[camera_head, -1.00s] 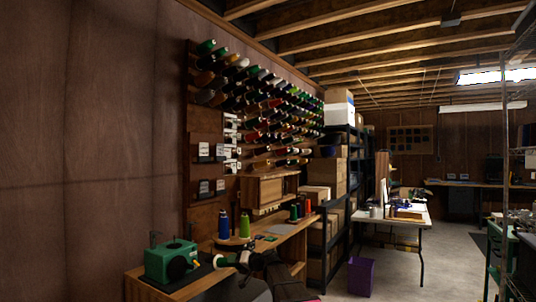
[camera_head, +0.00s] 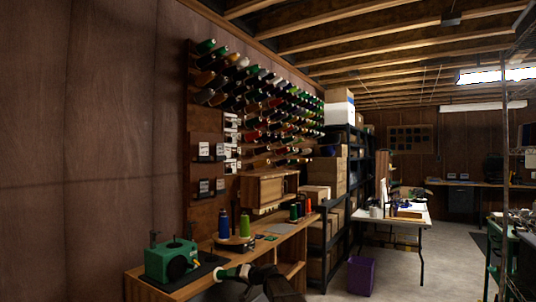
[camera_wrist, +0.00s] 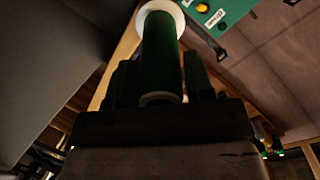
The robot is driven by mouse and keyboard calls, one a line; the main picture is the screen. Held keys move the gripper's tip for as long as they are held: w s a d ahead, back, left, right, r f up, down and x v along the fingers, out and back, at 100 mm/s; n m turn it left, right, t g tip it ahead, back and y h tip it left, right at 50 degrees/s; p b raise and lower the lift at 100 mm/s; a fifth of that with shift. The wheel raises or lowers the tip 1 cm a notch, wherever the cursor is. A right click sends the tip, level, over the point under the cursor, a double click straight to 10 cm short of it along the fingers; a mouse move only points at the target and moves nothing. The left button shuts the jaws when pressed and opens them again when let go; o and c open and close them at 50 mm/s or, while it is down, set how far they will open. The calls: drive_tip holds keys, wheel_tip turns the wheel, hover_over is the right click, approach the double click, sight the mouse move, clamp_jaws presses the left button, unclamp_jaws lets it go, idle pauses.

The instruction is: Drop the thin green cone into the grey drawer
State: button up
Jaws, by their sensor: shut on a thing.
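My gripper (camera_head: 250,274) is shut on a green thread cone (camera_head: 230,273) with a white end, low in the head view at the workbench's near edge. In the wrist view the green cone (camera_wrist: 162,50) lies between my fingers (camera_wrist: 160,85), its wide white rim pointing away from the gripper. Other thread cones stand on the bench, including a blue one (camera_head: 224,225) and a green one (camera_head: 245,226). I cannot make out a grey drawer in either view.
A green machine (camera_head: 171,262) sits on the wooden bench (camera_head: 190,286), left of my gripper. A peg wall of cones (camera_head: 265,105) and a wooden box (camera_head: 265,190) are behind. A purple bin (camera_head: 361,275) stands on the floor at right, with open floor beyond.

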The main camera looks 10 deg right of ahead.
drive_tip(key=o, duration=1)
drive_tip(key=shift+c, duration=0.2)
drive_tip(key=v, duration=1)
drive_tip(key=shift+s+d+r, duration=0.15)
drive_tip(key=shift+s+d, duration=0.05)
drive_tip(key=shift+d, duration=0.15)
